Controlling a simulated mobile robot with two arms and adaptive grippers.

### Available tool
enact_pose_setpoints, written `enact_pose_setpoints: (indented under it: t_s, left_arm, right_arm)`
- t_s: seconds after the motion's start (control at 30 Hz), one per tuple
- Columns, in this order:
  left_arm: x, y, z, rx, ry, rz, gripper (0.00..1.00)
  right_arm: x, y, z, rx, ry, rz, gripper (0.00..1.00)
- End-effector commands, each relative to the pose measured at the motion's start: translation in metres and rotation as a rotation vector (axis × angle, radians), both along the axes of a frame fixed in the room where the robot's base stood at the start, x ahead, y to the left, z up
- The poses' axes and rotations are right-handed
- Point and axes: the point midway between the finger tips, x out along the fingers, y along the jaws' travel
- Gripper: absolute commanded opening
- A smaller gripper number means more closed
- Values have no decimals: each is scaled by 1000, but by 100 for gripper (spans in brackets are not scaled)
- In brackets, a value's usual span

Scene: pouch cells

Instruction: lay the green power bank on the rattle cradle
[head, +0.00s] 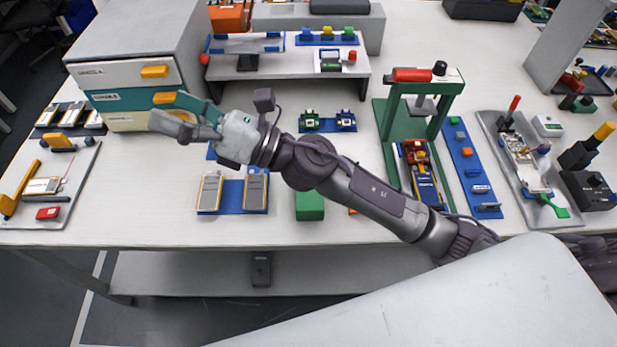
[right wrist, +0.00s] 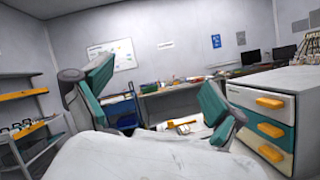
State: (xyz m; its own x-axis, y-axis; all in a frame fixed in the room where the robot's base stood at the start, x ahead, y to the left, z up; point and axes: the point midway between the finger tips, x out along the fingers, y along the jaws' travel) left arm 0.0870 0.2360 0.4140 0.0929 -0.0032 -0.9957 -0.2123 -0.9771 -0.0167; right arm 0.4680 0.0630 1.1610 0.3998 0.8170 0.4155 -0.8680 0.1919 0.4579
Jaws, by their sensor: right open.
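A green block (head: 309,205), which looks like the green power bank, lies on the table near the front edge, just below my right forearm. A blue-ended, cradle-like stand (head: 246,45) with a red knob sits on the white riser at the back; I cannot tell for certain that it is the rattle cradle. My right gripper (head: 167,112) is open and empty in front of the drawer cabinet, well left of the green block. Its spread fingers also show in the right wrist view (right wrist: 155,95), with nothing between them. My left gripper is not in view.
The drawer cabinet (head: 125,75) with orange handles stands close to my right gripper. Two grey cells lie on a blue tray (head: 232,209). A green press frame (head: 388,135) stands right of centre. The white riser (head: 290,66) is behind.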

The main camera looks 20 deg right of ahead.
Motion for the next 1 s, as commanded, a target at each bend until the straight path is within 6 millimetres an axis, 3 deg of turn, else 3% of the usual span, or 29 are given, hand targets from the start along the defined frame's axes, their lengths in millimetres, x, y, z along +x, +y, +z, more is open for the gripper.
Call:
enact_pose_setpoints:
  t_s: [0.03,0.1,0.2,0.27,0.3,0.4,0.5,0.63,0.77,1.0]
  left_arm:
    - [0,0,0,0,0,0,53]
    - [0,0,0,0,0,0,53]
    - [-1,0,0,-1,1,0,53]
    - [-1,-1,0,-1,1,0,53]
    - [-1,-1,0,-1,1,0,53]
    - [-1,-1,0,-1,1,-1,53]
    - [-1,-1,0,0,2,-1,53]
    - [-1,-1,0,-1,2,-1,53]
    - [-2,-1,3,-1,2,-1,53]
    - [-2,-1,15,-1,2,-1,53]
  right_arm:
    - [-15,20,-6,-165,-206,76,96]
    - [-35,39,-33,-401,-492,194,96]
    - [-46,36,-90,-743,-873,388,96]
    - [-39,15,-126,-951,-1071,523,96]
    - [-29,-6,-148,-1084,-1184,619,96]
    - [2,-72,-182,-1384,-1378,870,96]
    - [30,-137,-189,-1608,-1456,1099,96]
    - [50,-191,-183,-1763,-1464,1292,96]
    - [55,-207,-186,-1804,-1456,1358,96]
    - [53,-207,-231,-1797,-1453,1360,96]
